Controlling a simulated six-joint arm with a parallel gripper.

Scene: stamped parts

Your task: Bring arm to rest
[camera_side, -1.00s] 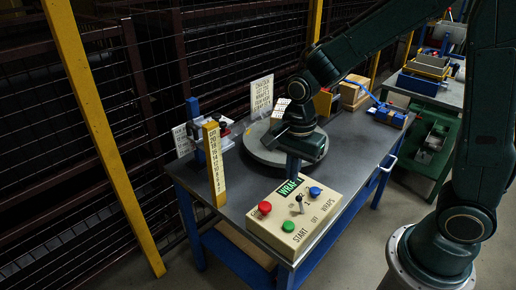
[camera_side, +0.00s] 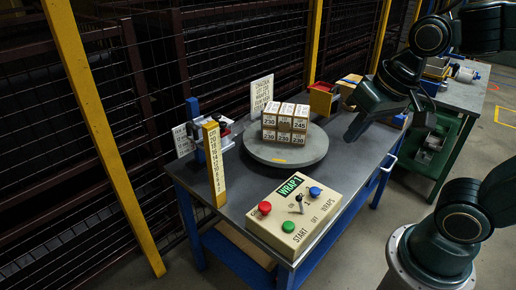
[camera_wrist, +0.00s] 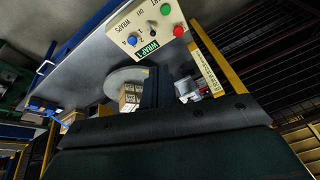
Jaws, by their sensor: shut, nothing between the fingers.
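My gripper (camera_side: 352,131) is at the right side of the grey table in the side view, clear of the stacked boxes and pointing down and left. Its fingers are shut and empty. In the wrist view the fingers (camera_wrist: 155,72) show as a narrow dark bar in front of the turntable. The arm is bent, its links high at the right of the side view. The boxes (camera_side: 285,124) stand stacked in two layers on the round turntable (camera_side: 262,153). They also show partly behind the fingers in the wrist view (camera_wrist: 128,98).
The control box (camera_side: 296,217) with red, green and blue knobs stands at the table's front. A yellow ruler post (camera_side: 214,165) and a white sign (camera_side: 262,94) stand left and behind. A second bench (camera_side: 468,98) is at right. The tabletop between turntable and gripper is clear.

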